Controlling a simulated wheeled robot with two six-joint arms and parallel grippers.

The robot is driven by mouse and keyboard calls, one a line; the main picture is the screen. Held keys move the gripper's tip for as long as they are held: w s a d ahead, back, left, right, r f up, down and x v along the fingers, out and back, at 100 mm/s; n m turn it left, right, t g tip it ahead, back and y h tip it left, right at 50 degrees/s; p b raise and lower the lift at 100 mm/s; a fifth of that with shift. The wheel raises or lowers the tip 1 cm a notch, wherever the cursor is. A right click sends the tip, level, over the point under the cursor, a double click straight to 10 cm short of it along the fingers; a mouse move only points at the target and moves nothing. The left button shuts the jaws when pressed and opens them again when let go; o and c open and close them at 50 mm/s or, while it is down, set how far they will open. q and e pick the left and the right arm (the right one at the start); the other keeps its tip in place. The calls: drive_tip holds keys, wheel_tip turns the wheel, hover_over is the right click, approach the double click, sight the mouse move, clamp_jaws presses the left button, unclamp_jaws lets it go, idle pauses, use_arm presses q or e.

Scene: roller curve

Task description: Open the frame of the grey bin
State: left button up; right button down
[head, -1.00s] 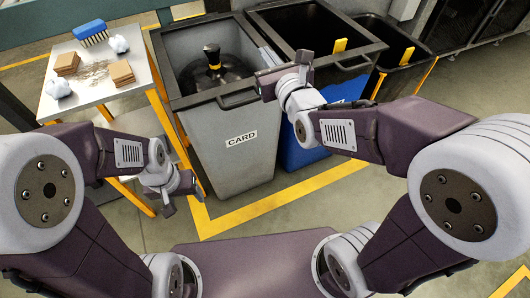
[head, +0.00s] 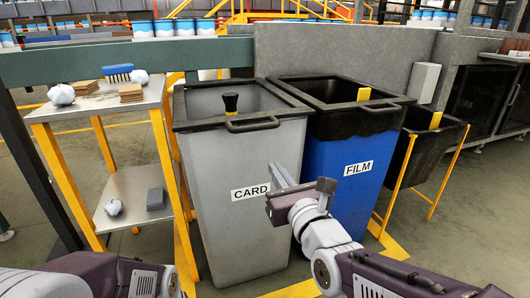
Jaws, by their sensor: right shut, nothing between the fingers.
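The grey bin (head: 235,185) labelled CARD stands in the middle of the head view. Its dark frame (head: 187,124) lies flat around the bin's mouth, with a handle (head: 252,125) on the front. A black knob (head: 231,103) on a stem shows inside the mouth; what it belongs to is hidden by the rim. My right gripper (head: 285,180) is shut and empty, in front of the bin's right side, below the frame and handle and apart from them. My left gripper is out of view; part of my left arm shows at the bottom left.
A blue bin (head: 338,205) labelled FILM, with a black frame, stands close on the right. Beyond it is a black bin (head: 425,150) in a yellow stand.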

use_arm(q)
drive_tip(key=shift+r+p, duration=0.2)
drive_tip(key=shift+p, duration=0.75)
use_arm(e)
drive_tip(key=w+a+r, duration=0.2)
drive_tip(key=w+r, duration=0.2)
drive_tip(key=w, duration=0.4)
drive_tip(key=shift+a, duration=0.3)
